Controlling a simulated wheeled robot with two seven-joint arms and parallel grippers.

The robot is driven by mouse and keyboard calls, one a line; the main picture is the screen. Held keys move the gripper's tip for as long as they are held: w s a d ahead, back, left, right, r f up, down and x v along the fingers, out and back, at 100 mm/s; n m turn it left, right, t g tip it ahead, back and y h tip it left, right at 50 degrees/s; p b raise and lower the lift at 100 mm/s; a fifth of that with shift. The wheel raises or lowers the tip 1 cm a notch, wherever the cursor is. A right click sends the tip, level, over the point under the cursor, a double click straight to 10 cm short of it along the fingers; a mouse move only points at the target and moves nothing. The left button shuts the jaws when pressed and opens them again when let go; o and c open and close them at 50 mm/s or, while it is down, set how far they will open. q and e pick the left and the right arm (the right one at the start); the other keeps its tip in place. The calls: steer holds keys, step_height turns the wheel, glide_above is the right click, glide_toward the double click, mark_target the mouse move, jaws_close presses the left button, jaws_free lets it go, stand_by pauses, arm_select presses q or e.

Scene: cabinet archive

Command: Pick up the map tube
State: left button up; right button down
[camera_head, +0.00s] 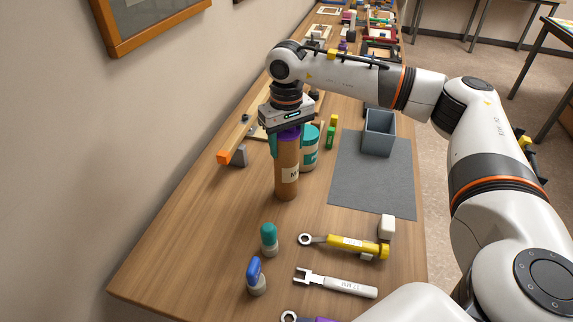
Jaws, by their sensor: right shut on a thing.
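My right gripper (287,132) comes down from above and is shut on the tube's upper end. The gripper body hides part of the purple top. I cannot tell whether the tube's base touches the table. My left gripper is not in view.
A teal-and-white canister (310,150) stands right behind the tube. A grey open bin (379,133) sits on the dark mat (370,185). An orange-ended wooden bar (237,138) is at left.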

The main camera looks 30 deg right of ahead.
steer(key=shift+s+f, duration=0.15)
steer(key=shift+f, duration=0.25)
